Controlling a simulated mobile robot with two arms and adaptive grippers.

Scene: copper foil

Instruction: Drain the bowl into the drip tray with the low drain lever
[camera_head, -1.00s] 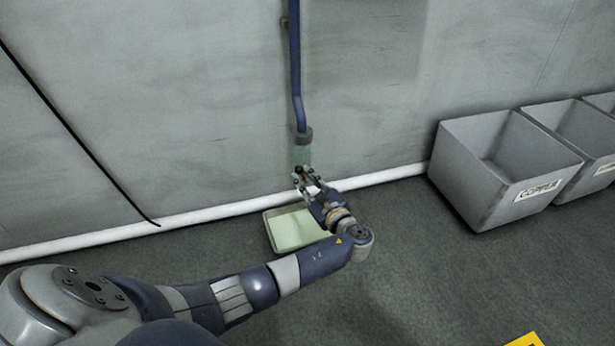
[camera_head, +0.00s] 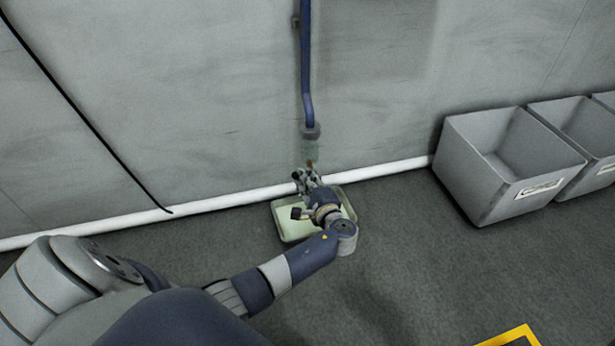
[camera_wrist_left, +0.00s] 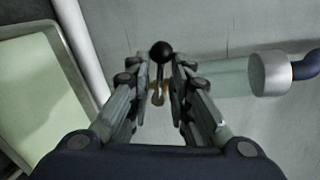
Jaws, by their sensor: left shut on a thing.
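The clear, faintly green bowl (camera_head: 312,148) hangs under the blue pipe against the wall; in the left wrist view the bowl (camera_wrist_left: 222,78) lies sideways below its grey metal cap. The drain lever (camera_wrist_left: 162,54) has a black ball knob and a thin stem, with a brass fitting behind it. My left gripper (camera_head: 304,178) is just below the bowl; in the wrist view its fingers (camera_wrist_left: 161,75) are shut around the lever. The drip tray (camera_head: 279,222) sits on the floor beneath, pale green inside, partly hidden by my wrist. My right gripper is not in view.
The blue pipe (camera_head: 306,60) runs down the wall. A white pipe (camera_head: 215,206) follows the wall's foot. Grey bins (camera_head: 500,165) stand on the right. A yellow marking (camera_head: 515,338) shows at the bottom right. The floor before the tray is clear.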

